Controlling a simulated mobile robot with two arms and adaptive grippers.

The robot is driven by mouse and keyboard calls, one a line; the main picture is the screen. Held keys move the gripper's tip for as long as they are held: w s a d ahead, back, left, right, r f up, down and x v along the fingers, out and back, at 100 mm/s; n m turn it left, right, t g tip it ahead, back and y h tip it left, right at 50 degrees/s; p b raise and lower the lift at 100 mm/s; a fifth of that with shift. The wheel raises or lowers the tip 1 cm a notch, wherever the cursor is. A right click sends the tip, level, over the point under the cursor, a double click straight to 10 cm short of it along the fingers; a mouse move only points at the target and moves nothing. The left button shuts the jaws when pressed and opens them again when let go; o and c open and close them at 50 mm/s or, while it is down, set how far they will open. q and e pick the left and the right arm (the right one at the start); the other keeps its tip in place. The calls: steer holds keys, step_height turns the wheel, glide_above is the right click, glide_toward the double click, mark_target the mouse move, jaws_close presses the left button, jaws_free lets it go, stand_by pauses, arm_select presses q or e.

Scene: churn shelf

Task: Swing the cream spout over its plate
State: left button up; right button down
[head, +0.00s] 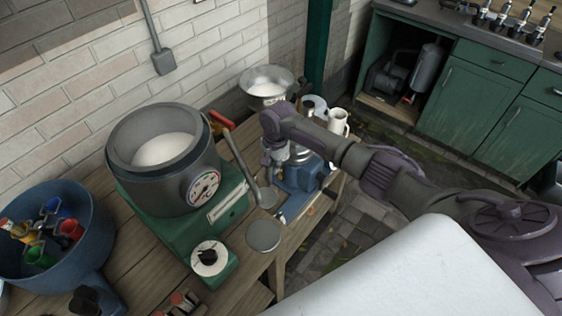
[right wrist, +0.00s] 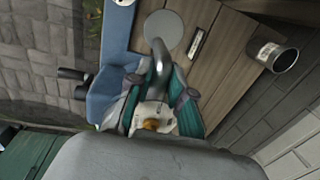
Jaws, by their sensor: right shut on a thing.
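The blue cream separator (head: 309,177) stands at the right end of the wooden bench, partly hidden by my right arm. My right gripper (head: 276,155) reaches down at its left side. In the right wrist view, the teal fingers of this gripper (right wrist: 158,100) are shut on the curved grey metal spout (right wrist: 163,70). The spout's end overlaps the edge of a flat round grey plate (right wrist: 172,31) in that view; I cannot tell whether it is above it. In the head view, a similar grey disc (head: 263,236) lies near the bench's front edge. My left gripper is not in view.
A large pot (head: 165,160) stands on a green scale (head: 180,235) on the bench (head: 145,280). A ladle (head: 245,160) lies between it and the separator. A metal bowl (head: 266,82) and a white jug (head: 339,122) are behind. A blue tub (head: 85,245) is at left.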

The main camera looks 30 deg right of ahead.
steer(key=shift+w+a+m, duration=0.2)
steer(key=shift+w+m, duration=0.4)
steer(key=shift+w+a+m, duration=0.15)
steer(key=shift+w+m, duration=0.4)
steer(key=shift+m, duration=0.05)
steer(key=c, duration=1.1)
jaws_free()
steer(key=shift+w, duration=0.1)
steer(key=shift+o, duration=0.2)
steer(key=shift+r+p, duration=0.1)
steer(key=shift+p, duration=0.2)
step_height(320, 180, up, 12)
steer(key=s, duration=0.1)
steer(key=shift+s+d, duration=0.15)
